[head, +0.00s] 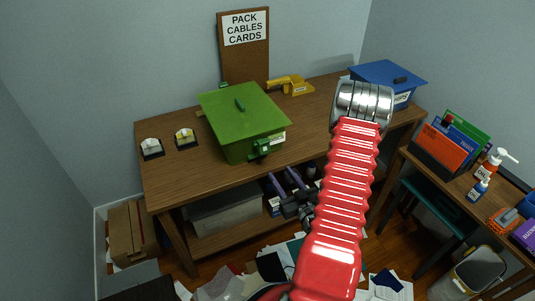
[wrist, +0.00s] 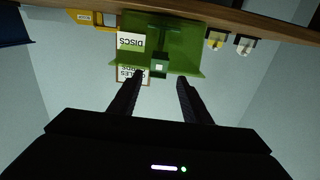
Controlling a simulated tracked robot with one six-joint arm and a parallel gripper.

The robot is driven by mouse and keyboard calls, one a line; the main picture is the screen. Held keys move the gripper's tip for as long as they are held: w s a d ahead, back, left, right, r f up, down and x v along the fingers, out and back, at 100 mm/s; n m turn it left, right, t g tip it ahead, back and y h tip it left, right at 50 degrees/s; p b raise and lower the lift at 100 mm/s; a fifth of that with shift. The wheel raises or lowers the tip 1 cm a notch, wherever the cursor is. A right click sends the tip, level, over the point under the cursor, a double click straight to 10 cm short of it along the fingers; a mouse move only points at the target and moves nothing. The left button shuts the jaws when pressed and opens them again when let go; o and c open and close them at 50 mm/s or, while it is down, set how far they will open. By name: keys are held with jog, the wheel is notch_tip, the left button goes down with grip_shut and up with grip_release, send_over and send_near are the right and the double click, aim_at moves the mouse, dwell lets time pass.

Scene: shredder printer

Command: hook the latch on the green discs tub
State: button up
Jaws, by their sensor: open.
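The green discs tub (head: 240,146) stands on the wooden desk, with its green lid (head: 228,112) down on top and a handle on the lid. A green latch (head: 260,149) is on its front side; I cannot tell whether it is hooked. In the wrist view, which is upside down, the tub (wrist: 181,38) shows its DISCS label and the latch (wrist: 159,66) near the lid edge. My gripper (wrist: 158,79) is open and empty, its two fingers pointing toward the latch, apparently short of it.
A blue tub (head: 388,80) stands at the desk's right end, and a yellow container (head: 297,88) is behind the green tub. A sign board (head: 245,60) leans on the wall. Papers litter the floor.

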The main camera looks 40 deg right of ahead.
aim_at(265, 151)
jog(key=x, duration=1.2)
jog(key=shift+w+d, duration=0.15)
jog(key=shift+w, duration=0.25)
jog(key=shift+c, duration=0.6)
grip_shut()
